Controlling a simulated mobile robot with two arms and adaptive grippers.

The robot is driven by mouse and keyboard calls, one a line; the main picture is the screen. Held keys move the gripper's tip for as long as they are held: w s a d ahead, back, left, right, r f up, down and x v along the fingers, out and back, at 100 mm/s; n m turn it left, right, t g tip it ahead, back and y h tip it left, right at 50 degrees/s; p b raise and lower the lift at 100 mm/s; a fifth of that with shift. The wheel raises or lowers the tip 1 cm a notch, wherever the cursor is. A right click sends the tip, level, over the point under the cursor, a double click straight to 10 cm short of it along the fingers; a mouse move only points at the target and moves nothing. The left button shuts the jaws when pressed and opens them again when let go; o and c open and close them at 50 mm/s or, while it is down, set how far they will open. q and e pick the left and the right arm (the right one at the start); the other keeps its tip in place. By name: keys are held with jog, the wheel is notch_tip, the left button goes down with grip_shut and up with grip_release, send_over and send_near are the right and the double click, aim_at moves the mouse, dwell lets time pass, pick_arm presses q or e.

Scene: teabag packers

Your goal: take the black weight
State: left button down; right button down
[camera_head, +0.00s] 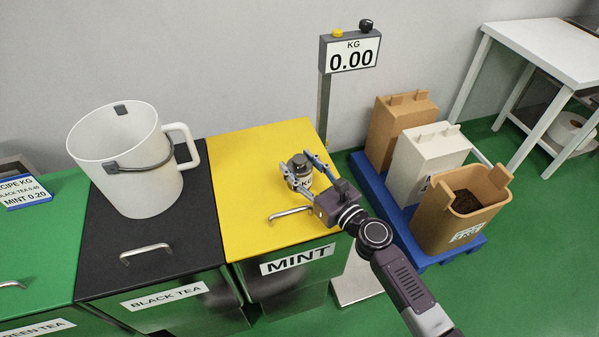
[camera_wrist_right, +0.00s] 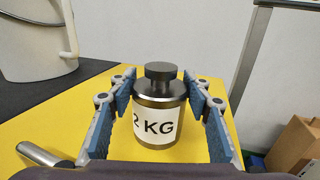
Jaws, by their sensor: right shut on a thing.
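The dark metal weight (camera_head: 299,167) has a black knob on top and a white label. It stands upright on the yellow lid of the mint bin. In the right wrist view the weight (camera_wrist_right: 158,95) shows a label reading "2 KG". My right gripper (camera_head: 298,163) is shut on it, with one blue-padded finger on each side. In the wrist view the fingers of the right gripper (camera_wrist_right: 159,82) flank its upper body. My left gripper is not in view.
The yellow mint bin (camera_head: 245,165) stands beside a black tea bin (camera_head: 160,240) bearing a large white jug (camera_head: 125,180). Behind is a scale display (camera_head: 350,55) reading 0.00. Cartons stand on a blue pallet (camera_head: 370,185) at right. A white table (camera_head: 545,45) is at far right.

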jog(key=shift+w+r, duration=0.2)
jog(key=shift+r, duration=0.2)
